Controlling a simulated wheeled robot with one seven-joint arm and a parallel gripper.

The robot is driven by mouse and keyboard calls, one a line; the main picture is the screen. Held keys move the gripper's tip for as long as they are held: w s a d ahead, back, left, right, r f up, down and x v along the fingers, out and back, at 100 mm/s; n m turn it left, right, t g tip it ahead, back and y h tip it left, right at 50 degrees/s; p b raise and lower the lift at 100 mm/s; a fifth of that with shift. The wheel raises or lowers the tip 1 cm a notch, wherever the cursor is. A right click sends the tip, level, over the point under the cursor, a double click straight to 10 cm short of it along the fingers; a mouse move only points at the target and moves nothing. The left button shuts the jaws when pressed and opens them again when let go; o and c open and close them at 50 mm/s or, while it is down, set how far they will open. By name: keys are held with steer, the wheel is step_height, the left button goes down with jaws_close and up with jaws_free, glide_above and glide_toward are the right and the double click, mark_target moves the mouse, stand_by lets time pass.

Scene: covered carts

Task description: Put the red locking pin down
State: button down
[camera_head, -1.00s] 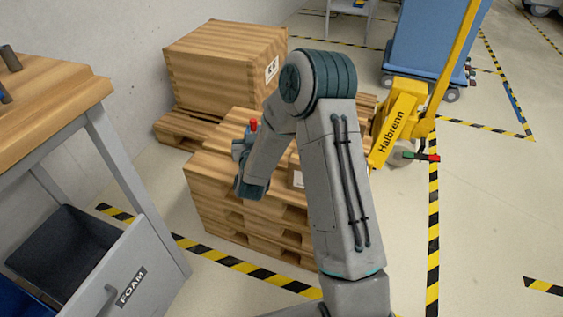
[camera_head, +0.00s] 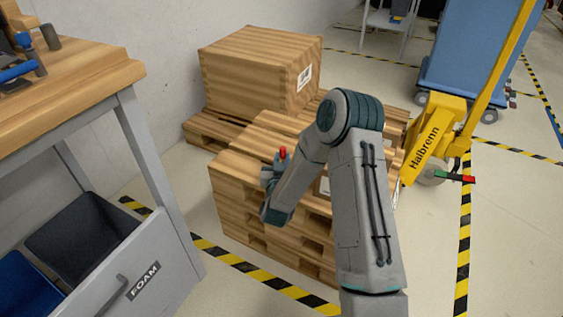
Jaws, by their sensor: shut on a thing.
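The red locking pin (camera_head: 283,154) shows as a small upright red piece at the end of my arm, above the front pallet stack in the picture. My gripper (camera_head: 269,174) is shut on it. The fingers are small and partly hidden by my wrist, so the exact hold and the lower part of the pin are hard to see. I cannot tell the height of the pin above the pallets.
A stack of wooden pallets (camera_head: 238,196) stands under my arm, with a wooden crate (camera_head: 245,77) behind. A workbench (camera_head: 95,72) with tools is at left, above a FOAM drawer (camera_head: 150,272). A yellow Halbrenn device (camera_head: 430,140) and blue covered cart (camera_head: 470,50) stand right.

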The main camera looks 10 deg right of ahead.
steer(key=shift+f+b, duration=0.5)
steer(key=shift+b, duration=0.1)
steer(key=c, duration=1.3)
jaws_free()
steer(key=shift+r, duration=0.15)
